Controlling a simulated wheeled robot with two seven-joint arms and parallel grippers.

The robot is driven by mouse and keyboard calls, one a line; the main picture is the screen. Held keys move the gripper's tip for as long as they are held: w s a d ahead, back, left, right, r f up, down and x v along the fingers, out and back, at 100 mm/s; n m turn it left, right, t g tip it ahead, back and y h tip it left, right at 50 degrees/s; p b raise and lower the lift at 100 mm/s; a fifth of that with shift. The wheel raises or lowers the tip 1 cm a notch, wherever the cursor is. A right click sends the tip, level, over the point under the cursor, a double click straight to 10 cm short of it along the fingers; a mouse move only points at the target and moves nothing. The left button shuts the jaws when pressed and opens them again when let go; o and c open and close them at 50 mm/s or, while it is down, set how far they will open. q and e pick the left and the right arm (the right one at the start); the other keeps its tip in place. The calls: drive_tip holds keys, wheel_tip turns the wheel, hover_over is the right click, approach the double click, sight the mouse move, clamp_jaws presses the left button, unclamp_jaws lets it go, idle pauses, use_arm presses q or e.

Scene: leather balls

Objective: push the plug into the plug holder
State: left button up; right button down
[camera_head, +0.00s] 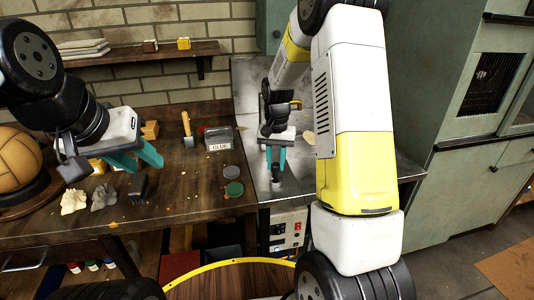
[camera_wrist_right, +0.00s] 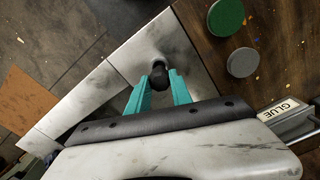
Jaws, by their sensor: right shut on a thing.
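My right gripper (camera_head: 276,174) is shut on a black plug, with one teal finger on each side of it, over the metal worktop near its front edge. In the right wrist view the plug's dark rounded body (camera_wrist_right: 158,76) shows between the teal fingertips (camera_wrist_right: 160,88). A dark smudge or shadow lies on the metal just past the plug; I cannot make out the plug holder or whether the plug touches it. My left gripper (camera_head: 147,164) is open and empty above the wooden bench, its teal fingers apart.
The wooden bench (camera_head: 215,212) holds a glue box (camera_head: 219,139), a green lid (camera_head: 234,189), a grey lid (camera_head: 231,172), a hammer (camera_head: 187,127) and a leather ball (camera_head: 17,160). The metal worktop (camera_head: 245,100) has a raised back. A control box (camera_head: 290,228) sits below it.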

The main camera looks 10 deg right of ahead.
sight(276, 164)
drive_tip(key=shift+f, duration=1.4)
idle(1.4)
drive_tip(key=c, duration=1.1)
unclamp_jaws()
wheel_tip(276, 164, up, 8)
drive_tip(key=shift+f, duration=0.1)
